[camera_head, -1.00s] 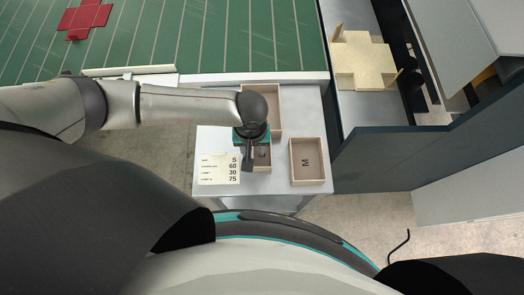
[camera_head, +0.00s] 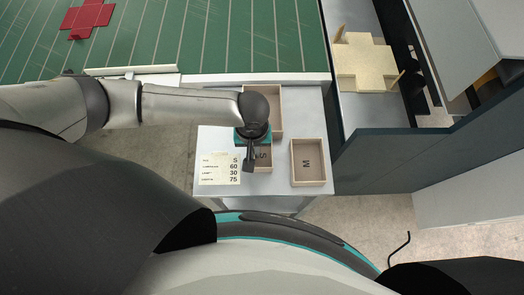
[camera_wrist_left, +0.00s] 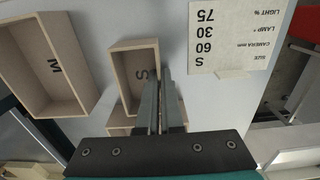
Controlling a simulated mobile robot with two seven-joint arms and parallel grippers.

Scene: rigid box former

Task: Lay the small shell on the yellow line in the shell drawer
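The small shell (camera_head: 264,157) is a little open wooden box marked S, on a light grey table. It also shows in the left wrist view (camera_wrist_left: 129,72). My left gripper (camera_head: 249,167) points down at its left wall in the head view. In the left wrist view the fingers (camera_wrist_left: 159,80) are close together, one on each side of that wall, and look shut on it. The fingers hide part of the box. I see no clear shell drawer or yellow line. My right gripper is not in view.
The M box (camera_head: 308,162) stands right of the small one. A larger box (camera_head: 276,100) lies behind, partly under my arm. A size card (camera_head: 219,169) lies left. A dark panel (camera_head: 430,155) borders the table's right side. A green surface (camera_head: 230,40) lies beyond.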

